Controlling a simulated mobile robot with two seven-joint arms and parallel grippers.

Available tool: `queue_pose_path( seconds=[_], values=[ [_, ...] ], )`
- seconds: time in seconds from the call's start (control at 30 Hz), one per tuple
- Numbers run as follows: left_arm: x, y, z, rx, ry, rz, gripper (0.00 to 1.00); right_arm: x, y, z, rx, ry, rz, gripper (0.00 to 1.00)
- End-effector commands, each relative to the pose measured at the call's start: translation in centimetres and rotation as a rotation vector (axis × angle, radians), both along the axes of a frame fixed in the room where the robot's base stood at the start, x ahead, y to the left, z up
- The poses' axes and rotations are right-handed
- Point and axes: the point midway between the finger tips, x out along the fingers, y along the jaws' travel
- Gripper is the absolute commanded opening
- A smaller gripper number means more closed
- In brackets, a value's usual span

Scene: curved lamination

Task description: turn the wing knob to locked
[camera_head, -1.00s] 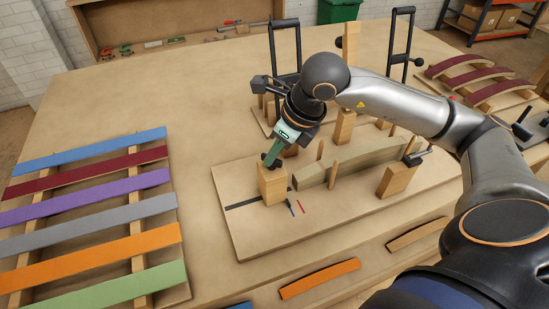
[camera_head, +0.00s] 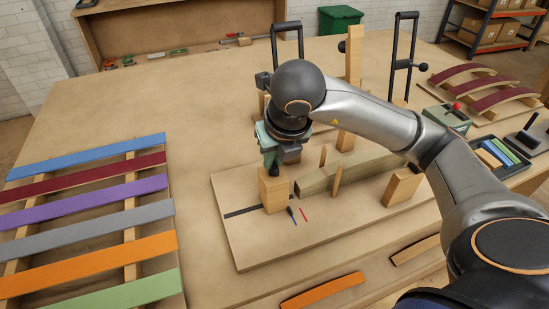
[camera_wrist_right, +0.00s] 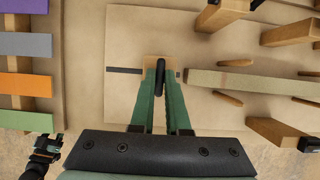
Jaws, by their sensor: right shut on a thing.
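The wing knob (camera_wrist_right: 161,71) is small and black and sits on top of an upright wooden block (camera_head: 273,192) at the left of the base board (camera_head: 250,245). My right gripper (camera_head: 272,170) points down over this block. In the wrist view its green fingers (camera_wrist_right: 160,80) are shut on the knob from both sides. In the head view the gripper hides most of the knob. A blue mark (camera_head: 291,213) and a red mark (camera_head: 305,214) lie on the board beside the block. What seems to be my left gripper (camera_wrist_right: 42,150) shows in the wrist view's lower left corner; its fingers are unclear.
Coloured strips (camera_head: 90,213) lie on a rack at left. Black-handled clamps (camera_head: 403,55) stand behind. The table's back left (camera_head: 150,95) is clear.

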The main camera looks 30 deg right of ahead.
Motion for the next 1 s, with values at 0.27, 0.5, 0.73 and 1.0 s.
queue_pose_path(
  seconds=[0.27,0.5,0.73,1.0],
  values=[
    [0.16,0.02,0.07,0.0,-0.004,0.0,0.5,-0.1,0.0,-0.2,-0.001,0.008,-0.019,0.0],
    [0.22,0.06,0.12,0.001,-0.006,0.0,0.5,-0.11,0.0,-0.22,-0.001,0.008,-0.017,0.0],
    [0.26,0.08,0.16,0.001,-0.008,0.001,0.5,-0.06,-0.01,-0.13,0.0,0.005,-0.017,0.39],
    [0.29,0.12,0.19,0.001,-0.009,0.002,0.5,-0.03,0.01,-0.03,0.0,0.002,-0.017,0.44]
  ],
)
